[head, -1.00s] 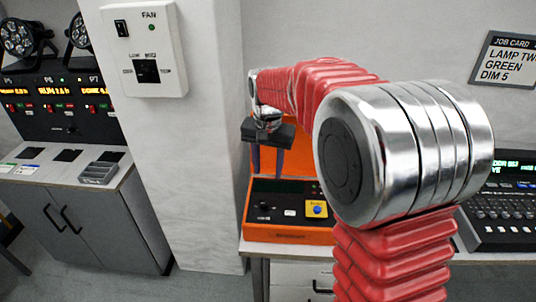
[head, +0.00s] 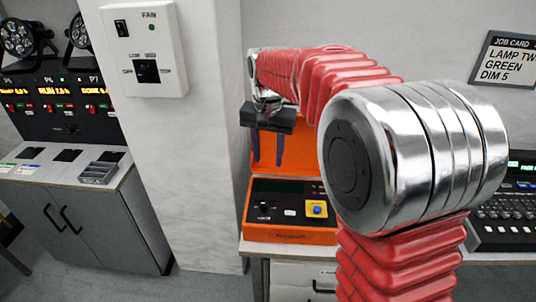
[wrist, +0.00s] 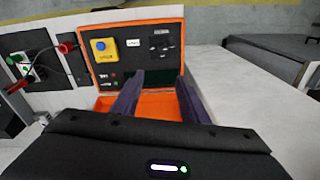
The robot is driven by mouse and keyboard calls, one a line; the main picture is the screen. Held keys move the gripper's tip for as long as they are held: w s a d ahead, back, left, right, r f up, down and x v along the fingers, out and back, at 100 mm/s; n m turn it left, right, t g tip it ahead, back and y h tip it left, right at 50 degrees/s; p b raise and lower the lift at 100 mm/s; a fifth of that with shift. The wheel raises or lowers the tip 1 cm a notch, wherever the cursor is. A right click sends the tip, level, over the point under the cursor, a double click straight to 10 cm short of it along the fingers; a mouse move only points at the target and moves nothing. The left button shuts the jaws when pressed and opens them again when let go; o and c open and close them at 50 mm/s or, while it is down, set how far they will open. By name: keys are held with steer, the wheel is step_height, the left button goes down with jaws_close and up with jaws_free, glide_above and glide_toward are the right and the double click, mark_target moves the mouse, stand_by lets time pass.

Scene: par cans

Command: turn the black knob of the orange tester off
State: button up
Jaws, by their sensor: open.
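The orange tester (head: 291,236) stands open on the bench in the head view, its lid raised behind a dark panel. The black knob (head: 264,207) is on the left of that panel. In the wrist view the tester (wrist: 138,25) appears turned round, with the knob (wrist: 161,46) on the right of its panel; which way the knob points is too small to tell. My gripper (head: 267,163) is open and empty, fingers pointing down, above and behind the panel in the head view. Its two fingers also show in the wrist view (wrist: 157,92), apart from the knob.
A yellow and blue button (head: 317,209) sits right of the knob on the same panel. A wall pillar with a fan control box (head: 145,48) is left of the tester. A console (head: 508,205) stands at the right.

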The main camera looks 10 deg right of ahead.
steer(key=shift+r, duration=0.1)
stand_by(0.3)
step_height(320, 180, up, 14)
steer(key=s, duration=0.1)
steer(key=shift+f, duration=0.25)
steer(key=shift+a, duration=0.1)
stand_by(0.5)
step_height(320, 180, down, 7)
steer(key=s+n+t, duration=0.1)
steer(key=s+n, duration=0.2)
steer(key=s+d+f+n+t, duration=0.1)
steer(key=s+f+t, duration=0.1)
steer(key=s, duration=0.9)
steer(key=s+d+f+n+t, duration=0.1)
steer(key=s+f, duration=0.3)
steer(key=s, duration=0.8)
steer(key=shift+n+t, duration=0.4)
